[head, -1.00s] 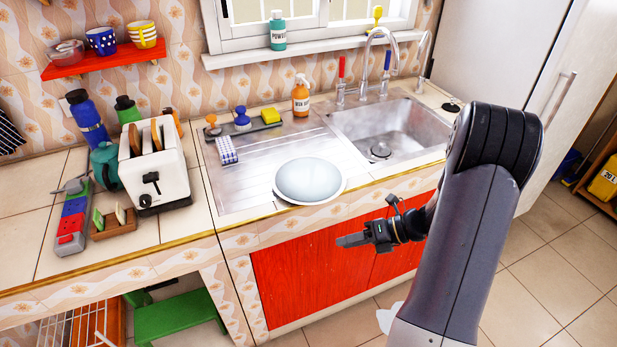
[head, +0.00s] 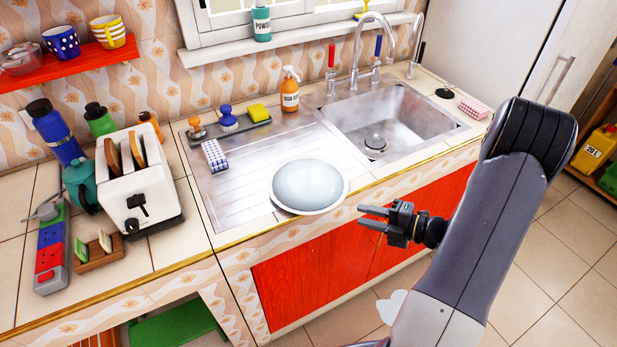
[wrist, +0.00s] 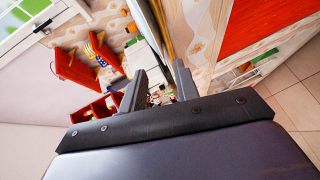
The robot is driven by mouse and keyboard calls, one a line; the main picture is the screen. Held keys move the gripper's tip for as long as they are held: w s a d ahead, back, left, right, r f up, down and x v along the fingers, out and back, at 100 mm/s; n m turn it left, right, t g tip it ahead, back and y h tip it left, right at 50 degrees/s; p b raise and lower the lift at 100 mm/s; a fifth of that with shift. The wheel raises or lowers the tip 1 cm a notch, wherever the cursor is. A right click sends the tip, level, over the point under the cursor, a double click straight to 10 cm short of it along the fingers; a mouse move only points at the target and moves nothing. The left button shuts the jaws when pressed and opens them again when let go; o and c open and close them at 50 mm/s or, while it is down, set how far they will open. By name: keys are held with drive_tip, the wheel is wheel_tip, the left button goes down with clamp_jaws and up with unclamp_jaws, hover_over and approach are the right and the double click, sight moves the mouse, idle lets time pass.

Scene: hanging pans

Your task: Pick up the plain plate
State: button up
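The plain plate (head: 310,187) is white with a pale grey-blue, rounded middle. It lies at the front edge of the steel sink unit, on the drainboard side, its rim close to the counter edge. My gripper (head: 361,216) is just right of and in front of the plate, near the counter edge and in front of the red cabinet doors. Its two fingers point left and are apart, with nothing between them. The wrist view also shows my gripper (wrist: 160,68) with its fingers spread. I cannot make out the plate in that view.
The sink basin (head: 390,125) and tall tap (head: 372,45) are behind right. A soap bottle (head: 290,90) and a tray with brushes and sponge (head: 257,112) stand behind the plate. A white toaster (head: 138,175) stands left. The drainboard left of the plate is mostly clear.

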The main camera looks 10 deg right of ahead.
drive_tip(key=p+x, duration=0.1)
drive_tip(key=x, duration=0.9)
drive_tip(key=shift+a+p, duration=0.15)
drive_tip(key=shift+p, duration=0.2)
clamp_jaws()
idle(1.1)
